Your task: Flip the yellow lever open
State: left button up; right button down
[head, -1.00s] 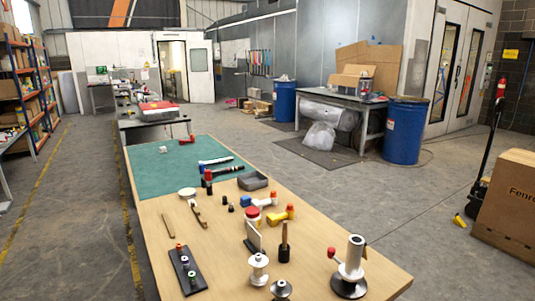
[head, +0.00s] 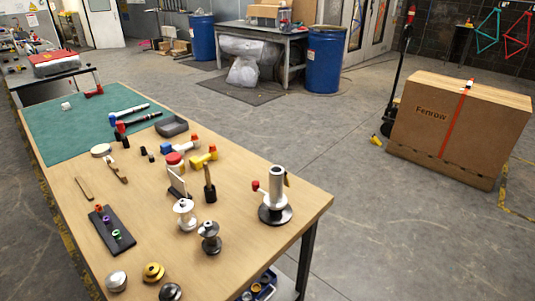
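A silver upright tube clamp (head: 276,190) stands on a round black base near the table's right corner. A red knob (head: 256,185) sticks out on its left side. A small yellowish lever-like piece (head: 287,179) shows at its right side, partly hidden by the tube; I cannot tell its exact position. I cannot tell for sure which of these yellow parts is the lever. Neither of my grippers is in view.
The wooden table (head: 150,237) also holds a black strip with coloured pieces (head: 109,231), silver spools (head: 184,214), a grey tray (head: 172,126) and a green mat (head: 60,137). A large carton (head: 420,120) stands at right.

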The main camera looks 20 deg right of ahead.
aim_at(286, 182)
jog(key=i+l+u, duration=0.1)
jog(key=l, duration=0.2)
jog(key=i+l, duration=0.25)
jog(key=i+l+u, duration=0.15)
jog(key=l, duration=0.3)
jog(key=i+l+u, duration=0.1)
jog(key=l, duration=0.2)
jog(key=i+l, duration=0.15)
jog(key=l, duration=0.25)
jog(key=i+l+u, duration=0.15)
jog(key=l, duration=0.2)
